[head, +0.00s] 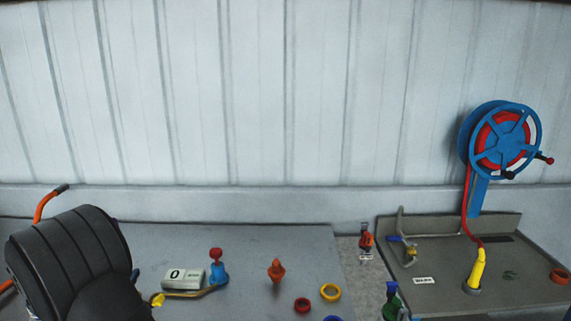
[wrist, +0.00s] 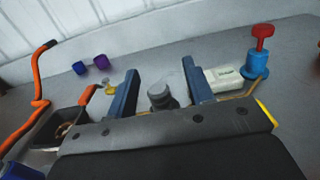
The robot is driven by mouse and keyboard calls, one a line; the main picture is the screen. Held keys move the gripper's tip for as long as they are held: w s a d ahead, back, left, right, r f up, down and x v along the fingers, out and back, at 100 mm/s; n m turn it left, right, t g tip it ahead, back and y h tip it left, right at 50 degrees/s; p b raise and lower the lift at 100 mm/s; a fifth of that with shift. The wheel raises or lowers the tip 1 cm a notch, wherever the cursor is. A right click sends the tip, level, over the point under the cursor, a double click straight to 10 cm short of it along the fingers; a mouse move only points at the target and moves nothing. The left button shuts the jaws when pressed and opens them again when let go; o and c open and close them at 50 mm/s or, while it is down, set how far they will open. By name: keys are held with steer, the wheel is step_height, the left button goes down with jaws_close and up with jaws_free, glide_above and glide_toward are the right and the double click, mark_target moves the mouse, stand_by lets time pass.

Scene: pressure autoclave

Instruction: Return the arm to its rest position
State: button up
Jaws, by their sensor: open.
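My gripper (wrist: 160,66) shows in the wrist view with its two blue-grey fingers spread apart. A dark grey knob-like part (wrist: 162,96) with a lighter top shows in the gap between the fingers. I cannot tell whether it touches them, but they are not closed on it. In the head view my dark, ribbed arm (head: 70,260) fills the lower left and hides the gripper and the bench behind it.
The grey bench (head: 150,240) holds a white display box (head: 183,278) reading 0, a red-topped blue valve (head: 217,268), an orange part (head: 276,270) and coloured rings (head: 330,291). A blue hose reel (head: 500,143) stands right. An orange handle (wrist: 38,75) rises left. Purple knobs (wrist: 90,65) lie behind.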

steer(key=shift+s+f, duration=0.15)
steer(key=shift+s, duration=0.35)
steer(key=s, duration=1.1)
steer(key=w, duration=1.2)
steer(key=w+d+r, duration=0.2)
steer(key=d+r, duration=1)
steer(key=s+d+f+m+h, duration=0.1)
steer(key=s+d+h, duration=0.15)
steer(key=d, duration=0.55)
steer(key=s+d+f+m+g+h, duration=0.1)
steer(key=s+d+f+m+h, duration=0.15)
steer(key=d, duration=0.45)
steer(key=s+d+f+m+h, duration=0.1)
steer(key=s+d+h, duration=0.15)
steer(key=d, duration=0.55)
steer(key=a+f, duration=0.3)
steer(key=a, duration=0.3)
steer(key=shift+y, duration=0.35)
